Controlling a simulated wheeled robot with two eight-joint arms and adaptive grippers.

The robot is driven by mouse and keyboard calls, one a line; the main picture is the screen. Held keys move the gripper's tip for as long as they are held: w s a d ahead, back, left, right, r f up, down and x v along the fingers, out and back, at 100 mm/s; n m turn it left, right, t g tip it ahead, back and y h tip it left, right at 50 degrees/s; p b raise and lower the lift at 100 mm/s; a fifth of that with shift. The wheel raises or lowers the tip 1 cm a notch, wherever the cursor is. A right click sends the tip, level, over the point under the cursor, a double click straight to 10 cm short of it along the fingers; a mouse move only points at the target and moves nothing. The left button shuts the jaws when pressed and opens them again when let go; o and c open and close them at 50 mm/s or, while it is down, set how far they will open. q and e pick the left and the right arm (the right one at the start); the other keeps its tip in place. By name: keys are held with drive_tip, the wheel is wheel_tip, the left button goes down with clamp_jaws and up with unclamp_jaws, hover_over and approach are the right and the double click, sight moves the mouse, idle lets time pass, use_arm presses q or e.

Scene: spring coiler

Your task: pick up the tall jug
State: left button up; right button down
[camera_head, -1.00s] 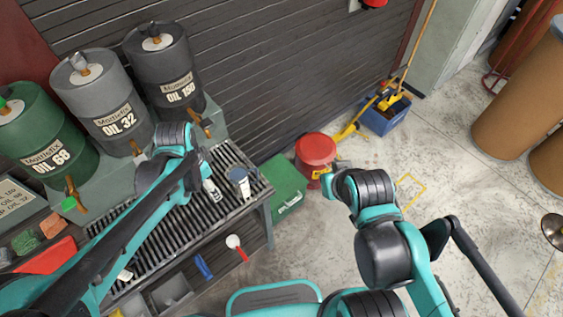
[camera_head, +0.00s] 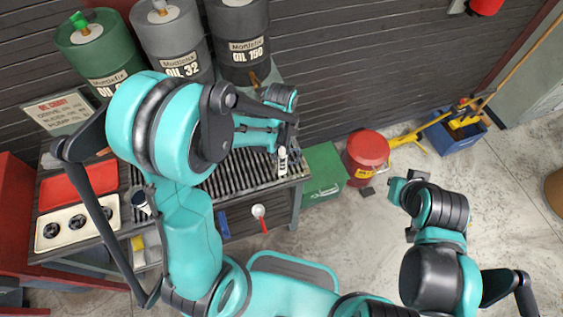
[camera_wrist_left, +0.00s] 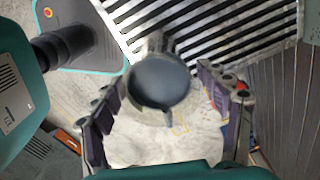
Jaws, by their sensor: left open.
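The tall jug (camera_wrist_left: 160,82) shows from above in the left wrist view, with a dark blue-grey round top and a small spout-like point on its lower side. My left gripper (camera_wrist_left: 160,102) is open, with one finger on each side of the jug. I cannot tell whether either finger touches it. In the head view my left gripper (camera_head: 283,158) is at the right end of the slatted bench (camera_head: 235,178), and the jug is hidden or merges with it there. My right gripper (camera_head: 406,190) hangs over the floor at right, far from the jug; its jaw state is unclear.
A smaller dark-topped cup (camera_head: 140,201) stands at the bench's left. Oil drums (camera_head: 172,45) line the back. A red tray (camera_head: 78,184) and a cream tray (camera_head: 78,224) lie at left. A green box (camera_head: 322,172) and a red can (camera_head: 367,152) stand right of the bench.

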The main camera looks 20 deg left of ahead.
use_arm(q)
wheel_tip(320, 180, down, 2)
drive_tip(key=shift+f, duration=0.2)
drive_tip(key=shift+r, duration=0.1)
drive_tip(key=c, duration=1.3)
drive_tip(key=shift+c, duration=0.2)
drive_tip(key=shift+r, duration=0.1)
drive_tip(key=s+d+r+p, duration=0.4)
drive_tip(key=s+d+r, duration=0.3)
drive_tip(key=d+r, duration=0.2)
drive_tip(key=shift+s+r, duration=0.4)
drive_tip(key=shift+r, duration=0.45)
